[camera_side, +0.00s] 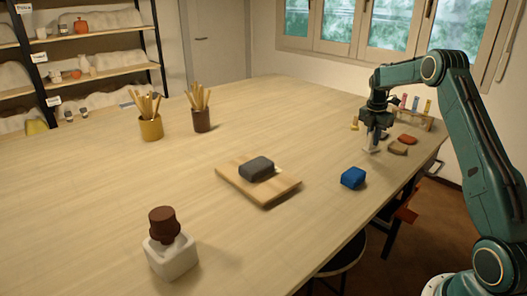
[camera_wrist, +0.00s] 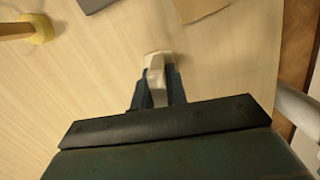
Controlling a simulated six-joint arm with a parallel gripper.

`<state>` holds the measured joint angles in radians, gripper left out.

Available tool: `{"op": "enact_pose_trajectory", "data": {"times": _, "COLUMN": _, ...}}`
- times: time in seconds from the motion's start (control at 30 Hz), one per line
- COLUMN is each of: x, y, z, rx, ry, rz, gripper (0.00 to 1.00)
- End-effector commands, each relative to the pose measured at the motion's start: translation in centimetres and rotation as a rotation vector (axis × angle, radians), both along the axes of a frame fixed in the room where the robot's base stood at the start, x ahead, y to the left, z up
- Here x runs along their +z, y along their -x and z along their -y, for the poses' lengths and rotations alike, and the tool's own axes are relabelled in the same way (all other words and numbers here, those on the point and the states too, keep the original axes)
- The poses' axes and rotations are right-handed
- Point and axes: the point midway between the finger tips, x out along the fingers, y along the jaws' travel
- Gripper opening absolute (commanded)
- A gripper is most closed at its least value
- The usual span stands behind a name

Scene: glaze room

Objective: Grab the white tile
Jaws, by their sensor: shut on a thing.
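The white tile (camera_side: 371,148) is under my gripper (camera_side: 375,128) at the table's far right side in the side view. In the wrist view the white tile (camera_wrist: 156,66) shows as a pale narrow piece between the two dark fingers of my gripper (camera_wrist: 157,88), with a wider end beyond the fingertips. The fingers are shut on it. Its lower part is at or very close to the tabletop; I cannot tell whether it touches.
A brown piece (camera_side: 397,148) and an orange piece (camera_side: 407,139) lie just right of the tile, before a rack of coloured vials (camera_side: 427,118). A yellow-headed tool (camera_wrist: 38,28) lies nearby. A blue block (camera_side: 353,178) and a board (camera_side: 282,192) with a grey block stand nearer.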

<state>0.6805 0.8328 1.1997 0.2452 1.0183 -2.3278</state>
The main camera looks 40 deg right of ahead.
Motion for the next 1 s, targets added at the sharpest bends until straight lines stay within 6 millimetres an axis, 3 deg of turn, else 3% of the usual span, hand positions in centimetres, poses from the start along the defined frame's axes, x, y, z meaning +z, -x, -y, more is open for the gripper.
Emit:
{"op": "enact_pose_trajectory", "data": {"times": 0.43, "x": 1.4, "y": 0.0, "z": 0.0, "rx": 0.0, "ry": 0.002, "rz": 0.002, "gripper": 0.0}}
{"op": "enact_pose_trajectory", "data": {"times": 1.0, "x": 9.1, "y": 0.0, "z": 0.1, "rx": 0.0, "ry": 0.003, "rz": 0.002, "gripper": 0.0}}
